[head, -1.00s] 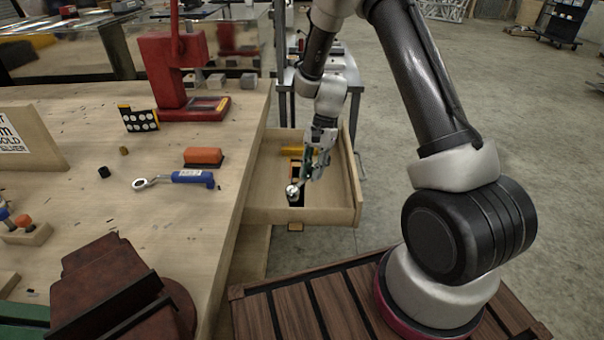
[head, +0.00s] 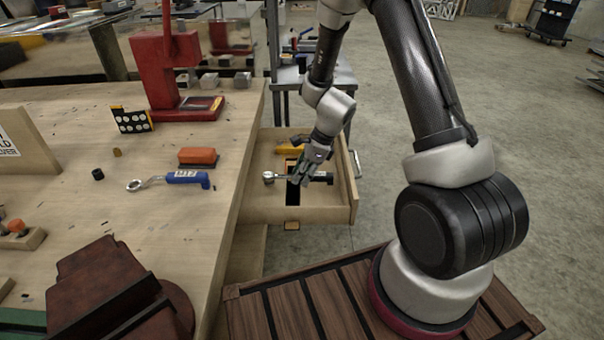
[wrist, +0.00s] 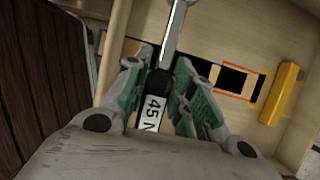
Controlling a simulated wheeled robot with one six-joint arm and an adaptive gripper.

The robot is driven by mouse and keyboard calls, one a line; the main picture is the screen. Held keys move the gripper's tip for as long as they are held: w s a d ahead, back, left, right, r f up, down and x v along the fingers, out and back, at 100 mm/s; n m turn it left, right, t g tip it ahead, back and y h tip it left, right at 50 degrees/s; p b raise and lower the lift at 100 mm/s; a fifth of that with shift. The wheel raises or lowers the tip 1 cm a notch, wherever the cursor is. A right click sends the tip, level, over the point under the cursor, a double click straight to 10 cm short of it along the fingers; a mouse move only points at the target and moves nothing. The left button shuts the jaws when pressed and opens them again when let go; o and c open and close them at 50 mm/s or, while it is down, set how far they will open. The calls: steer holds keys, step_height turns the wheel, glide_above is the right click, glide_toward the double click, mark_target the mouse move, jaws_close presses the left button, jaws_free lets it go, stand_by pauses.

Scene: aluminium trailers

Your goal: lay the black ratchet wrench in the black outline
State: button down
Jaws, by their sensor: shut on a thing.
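The black ratchet wrench lies crosswise over the open drawer in the head view, its silver head (head: 268,177) to the left and its black handle (head: 322,177) to the right. My gripper (head: 303,177) is shut around the handle. In the wrist view the handle's white label (wrist: 153,112) reads "45 N" between my fingers (wrist: 160,95), and the silver shaft (wrist: 175,35) points away. A black outline area (head: 293,194) shows on the drawer floor under the wrench, partly hidden. In the wrist view, black patches (wrist: 232,79) with orange edging show beside the wrench. I cannot tell whether the wrench touches the floor.
The wooden drawer's front wall (head: 298,214) and side walls surround my gripper. A yellow object (head: 289,148) lies at the back of the drawer.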

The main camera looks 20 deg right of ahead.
steer(key=shift+d+x, duration=0.15)
steer(key=shift+x, duration=2.1)
steer(key=shift+d+x, duration=0.15)
steer(key=shift+x, duration=2.05)
steer(key=shift+s+f, duration=0.1)
steer(key=shift+f, duration=0.05)
steer(key=c, duration=1.1)
jaws_free()
